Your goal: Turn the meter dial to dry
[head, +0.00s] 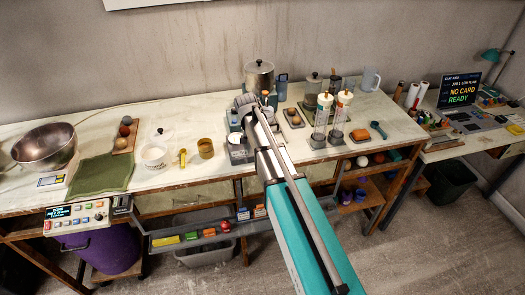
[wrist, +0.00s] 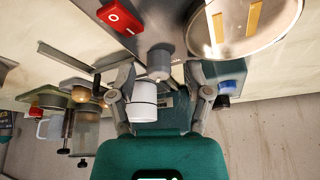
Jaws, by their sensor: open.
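My gripper (wrist: 150,78) is open, with its two fingers spread on either side of a white ribbed cylinder (wrist: 144,100) with a dark ring and a grey round knob (wrist: 158,62). I see no clear contact between the fingers and either one. I cannot tell which of these, if either, is the meter dial, and no "dry" mark is readable. In the head view my gripper (head: 249,101) is over a grey device (head: 236,120) at the middle of the bench, and my arm hides much of it.
A red switch (wrist: 122,15) and a large round pan (wrist: 258,42) with yellow strips are close by in the wrist view.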

